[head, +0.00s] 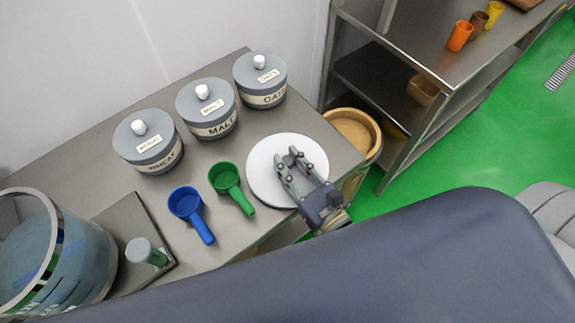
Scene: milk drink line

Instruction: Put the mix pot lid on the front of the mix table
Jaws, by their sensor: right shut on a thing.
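The mix pot lid appears to be the white round disc (262,176) at the right end of the steel mix table (240,150). My right gripper (290,158) reaches over the disc from the front and is shut at its middle. The part between the fingers is hidden. I cannot tell whether the disc rests on the table or hangs just above it. Its near edge lies close to the table's front edge. My left gripper is not in view.
Three lidded jars, wheat (147,143), malt (207,108) and oats (260,80), stand along the back. A blue scoop (186,203) and green scoop (225,178) lie left of the disc. A large open-topped vessel (50,260) stands at the left. A steel shelf (430,50) stands at the right.

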